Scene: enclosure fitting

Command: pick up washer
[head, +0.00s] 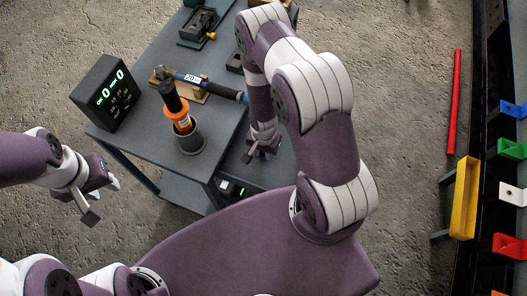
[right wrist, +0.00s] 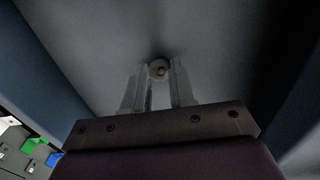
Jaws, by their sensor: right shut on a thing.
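The washer (right wrist: 158,70) is a small pale ring with a darker centre, seen in the right wrist view between my right gripper's fingertips. My right gripper (right wrist: 160,72) is shut on it, close to a plain grey surface. In the head view my right gripper (head: 262,148) is low beside the grey table's right side, and the washer cannot be made out there. My left gripper (head: 103,200) is open and empty, off the table's left side above the floor.
The grey table (head: 225,135) carries an orange and black driver (head: 178,108) in a dark cup (head: 191,141), a torque wrench (head: 215,86) on a wooden rest, and a black display box (head: 103,97). Coloured bins (head: 464,198) line the right wall.

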